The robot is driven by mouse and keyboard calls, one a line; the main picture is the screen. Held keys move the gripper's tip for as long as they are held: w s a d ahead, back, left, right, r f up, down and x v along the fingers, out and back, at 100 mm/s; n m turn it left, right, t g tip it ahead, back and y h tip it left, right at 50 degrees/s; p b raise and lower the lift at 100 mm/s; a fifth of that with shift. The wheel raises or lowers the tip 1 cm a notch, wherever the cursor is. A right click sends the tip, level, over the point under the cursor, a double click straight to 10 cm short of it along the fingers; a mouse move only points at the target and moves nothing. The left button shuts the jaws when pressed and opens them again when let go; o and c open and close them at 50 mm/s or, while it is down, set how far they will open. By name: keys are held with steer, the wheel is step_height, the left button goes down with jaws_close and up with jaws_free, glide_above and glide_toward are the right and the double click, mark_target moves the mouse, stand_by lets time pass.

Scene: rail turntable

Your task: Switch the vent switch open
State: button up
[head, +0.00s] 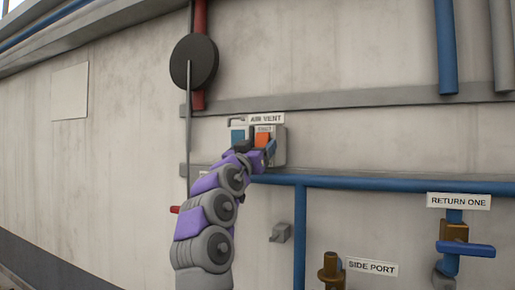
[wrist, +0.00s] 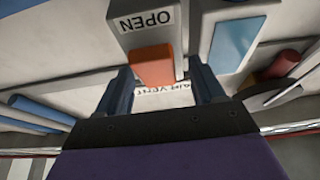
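The vent switch box (head: 280,150) is on the wall under an AIR VENT label (head: 266,118). It carries an orange switch piece (head: 263,138) on the right and a blue piece (head: 238,135) on the left. My gripper (head: 256,150) is at the front of the box and hides its lower part. In the wrist view my gripper (wrist: 160,72) has its two fingers apart, with the orange piece (wrist: 151,66) showing between their tips. The fingers look empty; I cannot tell if they touch it. An upside-down OPEN plate (wrist: 145,22) adjoins the orange piece; the blue piece (wrist: 236,42) is to the right.
A blue pipe (head: 390,184) runs right from just below the box. A dark round disc (head: 194,61) hangs on a rod to the left. A small grey bracket (head: 280,232) is below. A RETURN ONE valve (head: 466,249) and a SIDE PORT fitting (head: 331,270) are lower right.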

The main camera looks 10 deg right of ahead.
steer(key=shift+s+d, duration=0.1)
steer(key=c, duration=1)
steer(key=shift+c, duration=0.2)
steer(key=shift+f+t+h+p, duration=0.1)
steer(key=shift+t+h+p, duration=0.55)
steer(key=shift+t, duration=0.35)
steer(key=shift+f+t+h+p, duration=0.3)
steer(key=shift+t+h+p, duration=0.35)
steer(key=shift+t+p, duration=0.25)
